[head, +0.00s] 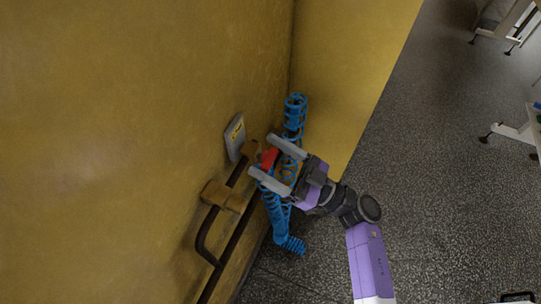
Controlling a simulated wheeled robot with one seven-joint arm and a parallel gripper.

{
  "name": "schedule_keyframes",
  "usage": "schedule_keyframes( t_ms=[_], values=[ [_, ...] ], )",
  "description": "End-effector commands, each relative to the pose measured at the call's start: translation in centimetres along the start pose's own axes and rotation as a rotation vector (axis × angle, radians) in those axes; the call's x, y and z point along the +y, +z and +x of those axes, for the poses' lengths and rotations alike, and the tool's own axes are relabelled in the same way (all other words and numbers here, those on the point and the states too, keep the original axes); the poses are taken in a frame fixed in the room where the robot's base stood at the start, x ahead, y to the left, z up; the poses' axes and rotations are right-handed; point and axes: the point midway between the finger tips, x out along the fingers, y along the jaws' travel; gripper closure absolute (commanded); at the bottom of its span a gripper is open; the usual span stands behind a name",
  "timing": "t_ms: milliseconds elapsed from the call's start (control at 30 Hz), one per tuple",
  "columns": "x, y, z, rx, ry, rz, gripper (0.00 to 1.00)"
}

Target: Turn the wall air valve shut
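The wall air valve's red handle (268,158) shows beside the yellow wall, near the middle of the head view. Brown, brass-coloured fittings (251,149) sit just left of it, by a dark pipe. My gripper (262,155) reaches in from the right with its two grey fingers spread wide. The red handle lies between the fingers in the picture, with a gap to each finger. I cannot tell how deep it sits between them or whether anything touches. Part of the valve body is hidden behind the fingers.
A coiled blue hose (295,113) hangs right behind my gripper and continues below it. A grey plate with a yellow label (235,138) is on the wall (120,130). Dark pipes and a brown bracket (222,196) run below. Speckled floor (425,150) is open to the right.

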Motion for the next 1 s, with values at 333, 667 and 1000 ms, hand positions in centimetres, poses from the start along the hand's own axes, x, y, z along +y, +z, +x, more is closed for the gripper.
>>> schedule_keyframes(
  t_ms=[333,667,1000],
  values=[
    [-0.01,0.0,-0.04,0.0,0.0,0.0,0.86],
    [0.0,0.18,-0.13,0.0,-0.028,-0.068,0.86],
    [-0.09,0.33,-0.21,0.001,-0.13,-0.314,0.86]
  ],
)
